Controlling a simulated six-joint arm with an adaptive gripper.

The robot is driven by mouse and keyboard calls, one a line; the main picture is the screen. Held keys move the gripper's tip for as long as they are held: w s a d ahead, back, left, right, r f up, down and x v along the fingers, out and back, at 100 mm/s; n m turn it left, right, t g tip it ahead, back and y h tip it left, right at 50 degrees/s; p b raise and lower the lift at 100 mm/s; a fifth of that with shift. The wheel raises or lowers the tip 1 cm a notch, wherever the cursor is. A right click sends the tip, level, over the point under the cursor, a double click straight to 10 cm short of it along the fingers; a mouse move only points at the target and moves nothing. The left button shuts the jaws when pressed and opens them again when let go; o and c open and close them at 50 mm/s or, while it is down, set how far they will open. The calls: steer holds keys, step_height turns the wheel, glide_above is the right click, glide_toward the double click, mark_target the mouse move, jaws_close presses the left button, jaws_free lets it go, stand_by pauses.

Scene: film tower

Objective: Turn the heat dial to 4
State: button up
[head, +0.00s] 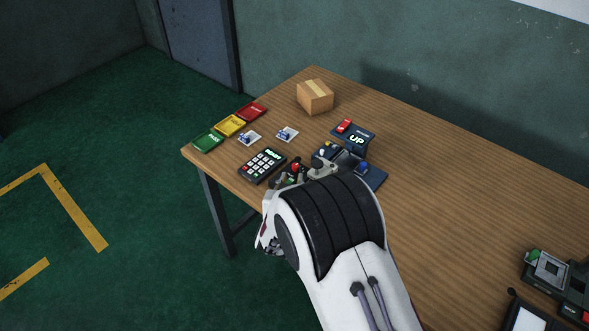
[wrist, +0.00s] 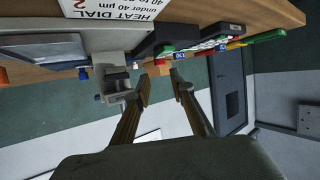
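A white placard (wrist: 112,8) headed "HEAT DIAL" shows upside down at the top of the wrist view. Its readable text includes "under 40 µm", a "2" and "40 to"; the rest is cut off. I cannot pick out the heat dial or its setting. My gripper (wrist: 160,78) has its two fingers apart, with nothing visibly held. A grey machine (wrist: 110,42) with small blue parts is left of the fingertips in the wrist view. In the head view my white and black arm covers part of the dark and blue device (head: 373,178), and the fingertips are hard to make out.
A keypad (head: 262,165) with a lit display, two slides on white cards, and green, yellow and red trays (head: 230,125) lie at the left. A cardboard box (head: 315,97) stands behind. A lit "UP" panel (head: 357,138) is nearby. Another device (head: 548,270) stands far right. The wooden table (head: 450,170) between is bare.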

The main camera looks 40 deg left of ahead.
mark_target(295, 167)
steer(key=shift+w, duration=0.1)
steer(key=shift+x, duration=3.8)
jaws_close()
